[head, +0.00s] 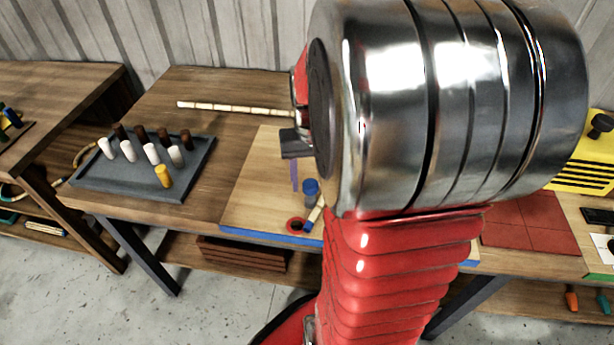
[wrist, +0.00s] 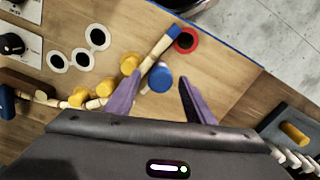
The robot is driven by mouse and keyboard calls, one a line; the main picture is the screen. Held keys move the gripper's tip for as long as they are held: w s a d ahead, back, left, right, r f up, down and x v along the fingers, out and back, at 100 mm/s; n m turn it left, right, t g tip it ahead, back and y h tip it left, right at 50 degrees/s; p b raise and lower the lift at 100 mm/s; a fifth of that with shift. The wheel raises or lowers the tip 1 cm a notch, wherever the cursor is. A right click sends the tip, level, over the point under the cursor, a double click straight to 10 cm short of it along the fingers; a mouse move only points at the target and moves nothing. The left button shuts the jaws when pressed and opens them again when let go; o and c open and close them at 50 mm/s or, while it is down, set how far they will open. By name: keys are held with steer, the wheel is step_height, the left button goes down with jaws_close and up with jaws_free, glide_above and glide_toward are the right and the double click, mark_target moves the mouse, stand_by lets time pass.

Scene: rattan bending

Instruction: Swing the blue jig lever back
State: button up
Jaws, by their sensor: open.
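A blue round-topped post (wrist: 160,77) stands on the wooden jig board, beside a pale bar with a blue end (wrist: 163,46). I cannot tell which blue part is the lever. In the wrist view, the post lies between the two purple fingers of my gripper (wrist: 158,100), which are open and empty. In the head view, my gripper (head: 294,175) hangs up and left of the blue post (head: 310,188), with one finger visible. The bar's blue end lies beside a red-ringed hole (wrist: 185,40). My arm hides part of the board.
Yellow pegs (wrist: 130,63) and white-ringed holes (wrist: 81,57) are close by on the board. A pale banded pole (head: 235,108) lies behind my gripper. A grey tray (head: 85,185) of pegs stands at left. The board's blue front edge (head: 268,236) is near.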

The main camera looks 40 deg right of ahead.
steer(key=shift+c, duration=0.5)
jaws_close()
steer(key=shift+a, duration=0.1)
